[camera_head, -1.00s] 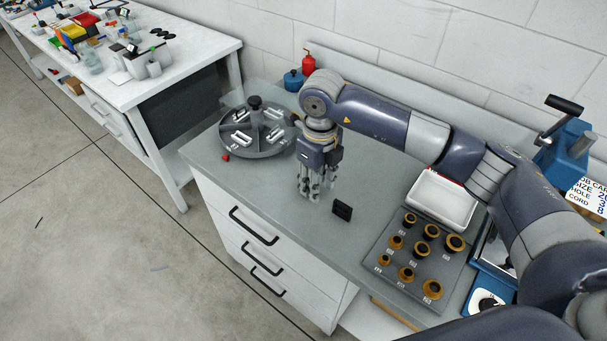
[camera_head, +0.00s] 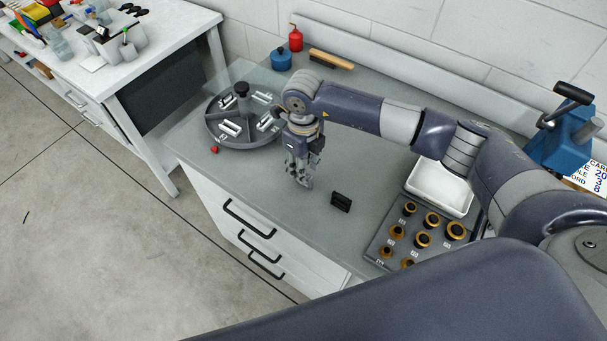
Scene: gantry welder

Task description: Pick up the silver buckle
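Several silver metal pieces lie in the compartments of a round grey tray (camera_head: 243,144) at the left end of the bench. One silver piece (camera_head: 230,129) lies at the tray's front left, another (camera_head: 262,97) at its back right. They are too small for me to tell which is a buckle. My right gripper (camera_head: 302,184) points down above the bench, just right of the tray and apart from it. I see nothing held in it, but its finger gap is unclear. My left gripper is out of view.
A small black block (camera_head: 341,202) stands right of the gripper. A board of brass-coloured pieces (camera_head: 373,250), a white tray (camera_head: 440,188) and a blue press (camera_head: 562,142) are farther right. A red bottle (camera_head: 295,40), blue pot (camera_head: 281,59) and brush (camera_head: 331,59) are at the back.

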